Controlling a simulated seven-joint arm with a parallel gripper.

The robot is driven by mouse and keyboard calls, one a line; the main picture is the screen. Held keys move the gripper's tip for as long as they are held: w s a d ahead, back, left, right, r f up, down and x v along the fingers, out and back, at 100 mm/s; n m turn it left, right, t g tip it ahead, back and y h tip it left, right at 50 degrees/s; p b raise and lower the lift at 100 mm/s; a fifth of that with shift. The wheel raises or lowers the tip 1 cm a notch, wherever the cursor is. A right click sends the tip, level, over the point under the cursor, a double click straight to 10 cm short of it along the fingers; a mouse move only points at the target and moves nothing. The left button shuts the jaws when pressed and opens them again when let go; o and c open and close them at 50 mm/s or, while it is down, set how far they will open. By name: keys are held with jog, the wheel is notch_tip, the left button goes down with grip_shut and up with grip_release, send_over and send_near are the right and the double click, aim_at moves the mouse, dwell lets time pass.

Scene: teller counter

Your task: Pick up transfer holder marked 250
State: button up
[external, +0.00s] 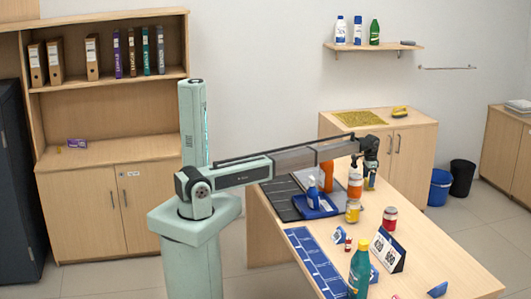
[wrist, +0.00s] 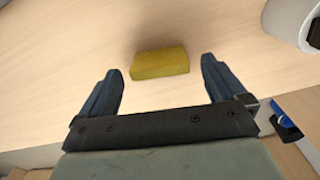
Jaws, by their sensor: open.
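I cannot read a 250 mark on anything, so I cannot tell which thing is the transfer holder. In the wrist view a dull yellow block (wrist: 160,63) lies on a pale wooden surface, ahead of and between my fingertips. My gripper (wrist: 162,66) is open, with nothing between its fingers; its gap to the block is hard to judge. In the external view my gripper (external: 370,181) hangs near the counter's far edge, beside an orange-labelled bottle (external: 355,186).
The wooden counter (external: 440,262) carries a blue tray (external: 325,211), an orange bottle (external: 327,176), jars (external: 390,219), a desk calendar (external: 388,250) and a green bottle (external: 359,270). A white cylindrical thing (wrist: 290,22) is at the wrist view's upper right. The counter's right side has free room.

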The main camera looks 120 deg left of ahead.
jog(key=shift+f, duration=0.95)
jog(key=shift+c, duration=0.3)
jog(key=c, duration=1)
jog(key=shift+r, duration=0.2)
